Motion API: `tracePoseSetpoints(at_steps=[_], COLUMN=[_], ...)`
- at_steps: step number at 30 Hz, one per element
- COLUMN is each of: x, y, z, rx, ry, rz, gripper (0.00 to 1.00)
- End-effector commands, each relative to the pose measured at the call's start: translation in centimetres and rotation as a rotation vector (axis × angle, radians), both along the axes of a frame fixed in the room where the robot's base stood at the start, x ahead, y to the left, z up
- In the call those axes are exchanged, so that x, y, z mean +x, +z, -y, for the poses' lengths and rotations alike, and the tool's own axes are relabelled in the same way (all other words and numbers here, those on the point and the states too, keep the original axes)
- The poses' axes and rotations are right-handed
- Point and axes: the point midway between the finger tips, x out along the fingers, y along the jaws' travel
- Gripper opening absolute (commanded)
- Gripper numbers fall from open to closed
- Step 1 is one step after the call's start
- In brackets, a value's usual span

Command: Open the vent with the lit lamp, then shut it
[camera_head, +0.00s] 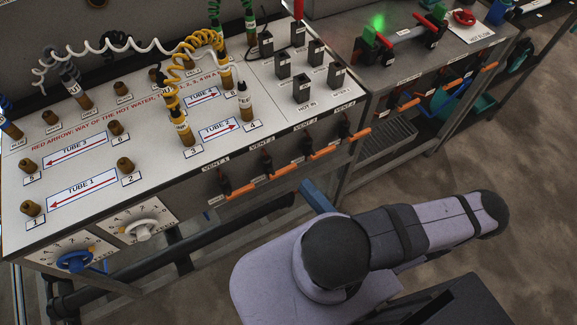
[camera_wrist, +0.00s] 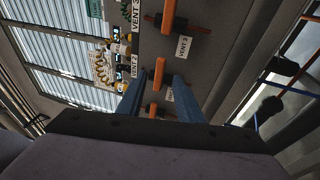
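The front face of the left bench carries a row of vents with orange handles: vent 1 (camera_head: 240,193), vent 2 (camera_head: 276,177), vent 3 (camera_head: 318,155) and vent 4 (camera_head: 357,133). All the handles lie sideways along the face. I cannot make out a lit lamp beside any of them. In the wrist view my gripper (camera_wrist: 160,76) is open, its blue fingers apart and empty. The vent 2 handle (camera_wrist: 159,72) shows between the fingertips; its depth is unclear. The vent 3 handle (camera_wrist: 168,14) is above it. In the head view one blue finger (camera_head: 315,195) shows; my arm hides the rest.
A green lamp (camera_head: 378,22) glows on the right bench, which has further orange handles (camera_head: 409,104) on its front. Floor is open at lower right.

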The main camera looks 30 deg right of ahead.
Motion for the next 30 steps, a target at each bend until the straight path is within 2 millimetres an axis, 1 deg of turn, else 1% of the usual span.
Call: tracePoseSetpoints(at_steps=[2,9,16,23,30], x=[0.9,3.6,5.9,6.2,7.3], y=[0.3,0.9,1.4,1.3,1.6], z=[-0.5,-1.1,-1.6,-1.5,-1.7], rx=[0.001,-0.001,0.0,0.0,0.001], ry=[0.008,0.01,0.008,0.003,0.005], rz=[-0.002,-0.002,-0.002,-0.002,-0.001], gripper=[0.33,0.33,0.33,0.33,0.33])
